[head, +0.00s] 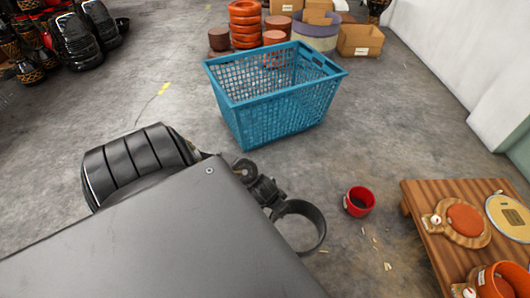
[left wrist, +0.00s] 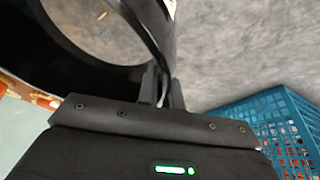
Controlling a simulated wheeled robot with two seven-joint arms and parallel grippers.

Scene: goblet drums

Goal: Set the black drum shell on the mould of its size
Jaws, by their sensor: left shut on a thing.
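The black drum shell (head: 320,227) is a thin open ring, held above the concrete floor at the lower middle of the head view. My left gripper (head: 275,207) is shut on its wall at the shell's upper left side. The left wrist view shows the fingers (left wrist: 163,92) pinching the wall of the black shell (left wrist: 32,45), with floor seen through its opening. On the low wooden table at right are a mould with an orange round top (head: 465,219) and a wider one with a pale yellow top (head: 512,216). My right gripper is not in view.
A red shell (head: 359,201) stands on the floor between the black shell and the wooden table (head: 423,215). An orange-red shell (head: 503,282) sits at the table's near side. A blue crate (head: 270,122) stands beyond. Small scraps lie on the floor.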

